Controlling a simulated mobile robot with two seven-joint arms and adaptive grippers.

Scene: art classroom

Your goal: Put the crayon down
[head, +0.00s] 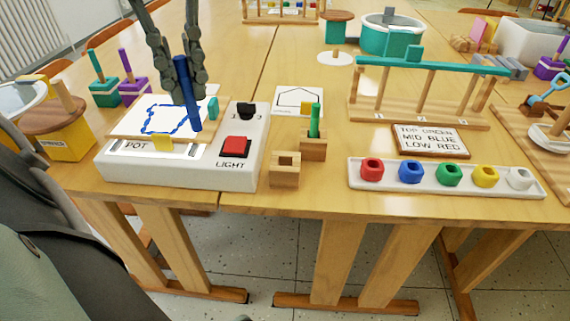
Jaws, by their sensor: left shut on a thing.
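My left gripper (190,92) is shut on a blue crayon (192,116) above the white light box (231,148). The crayon points down, slightly tilted, its lower tip at or just above the paper (165,122); I cannot tell if it touches. The paper carries a blue drawn outline and lies on a board on the box. Right of the box, one wooden holder (284,177) shows an empty square hole. Another wooden holder (314,147) behind it has a green crayon (315,121) standing in it. My right gripper is out of view.
The box has a red button (236,147) and a black knob (245,111). A white tray (447,182) of several coloured pots lies at the front right, below a sign (430,140) and a teal-topped rack (433,67). A card (299,98) lies behind the holders.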

